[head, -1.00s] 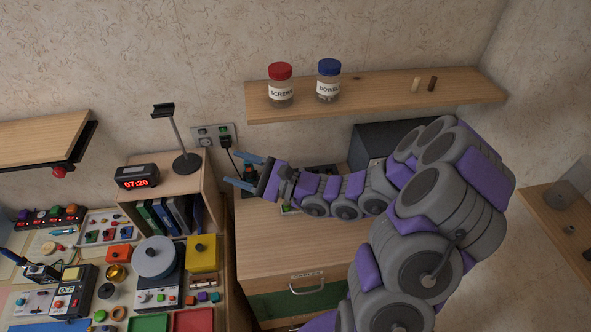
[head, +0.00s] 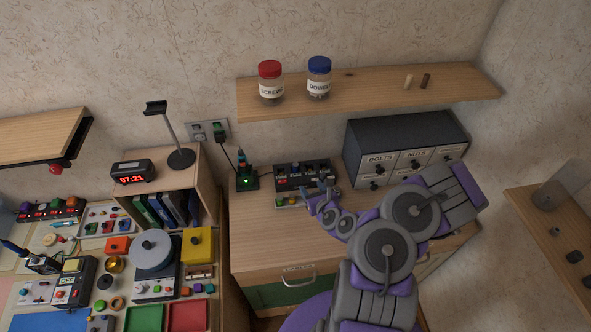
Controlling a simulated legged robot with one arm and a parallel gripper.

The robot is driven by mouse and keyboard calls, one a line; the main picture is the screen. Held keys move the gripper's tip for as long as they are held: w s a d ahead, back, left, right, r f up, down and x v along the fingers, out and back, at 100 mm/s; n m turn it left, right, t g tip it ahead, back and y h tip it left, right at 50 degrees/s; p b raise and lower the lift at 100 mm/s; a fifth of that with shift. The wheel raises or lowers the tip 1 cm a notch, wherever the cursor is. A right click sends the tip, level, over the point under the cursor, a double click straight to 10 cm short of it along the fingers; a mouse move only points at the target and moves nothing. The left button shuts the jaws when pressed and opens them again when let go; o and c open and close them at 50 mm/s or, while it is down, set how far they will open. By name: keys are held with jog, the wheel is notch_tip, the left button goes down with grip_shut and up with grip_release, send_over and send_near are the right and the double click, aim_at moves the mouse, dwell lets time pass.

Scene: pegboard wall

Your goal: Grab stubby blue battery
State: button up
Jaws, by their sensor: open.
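My gripper (head: 320,187) is open, with its blue-grey fingers pointing at the back of the wooden cabinet top. It is just in front of a black unit with several slots or knobs (head: 290,183), and it covers part of that unit's front. Small bluish spots show on the unit, but they are too small to tell whether one is the stubby blue battery. A small black stand with a green light (head: 246,182) and a dark upright piece is left of the unit. Nothing shows clearly between my fingers.
A grey drawer box labelled BOLTS and NUTS (head: 390,135) stands to the right. A wooden shelf (head: 370,96) with a red-lidded jar (head: 270,84) and a blue-lidded jar (head: 318,79) hangs above. The front left of the cabinet top (head: 265,240) is clear.

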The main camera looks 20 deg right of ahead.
jog(key=b+x, duration=0.2)
jog(key=b, duration=0.4)
send_near(297, 167)
jog(key=x, duration=0.4)
jog(key=shift+a, duration=0.25)
jog(key=x, duration=0.1)
jog(key=b+x, duration=0.1)
jog(key=x, duration=0.1)
jog(key=b+x, duration=0.1)
jog(key=shift+d+f, duration=0.25)
jog(key=shift+d, duration=0.05)
jog(key=shift+w+b, duration=0.35)
jog(key=shift+w, duration=0.2)
jog(key=shift+c, duration=0.2)
grip_shut()
